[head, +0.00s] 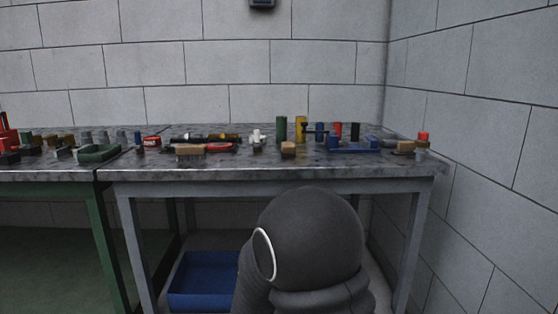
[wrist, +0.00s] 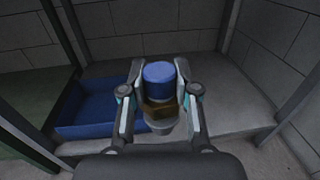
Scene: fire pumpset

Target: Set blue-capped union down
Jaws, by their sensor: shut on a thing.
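The blue-capped union (wrist: 159,73) is in the middle of the wrist view, upright, with a blue cap, a brownish middle and a grey lower end. My gripper (wrist: 160,92) is shut on it, one finger on each side. The grey surface under the table lies below it; I cannot tell whether the union touches it. In the head view the gripper and union are not visible; my dark arm hides the area in front of the table's right part.
A blue bin (wrist: 95,131) sits left of the gripper, also seen under the table in the head view (head: 200,286). The grey surface right of the gripper is clear. Table legs (head: 136,245) stand around. Tools and fittings crowd the tabletop (head: 260,170).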

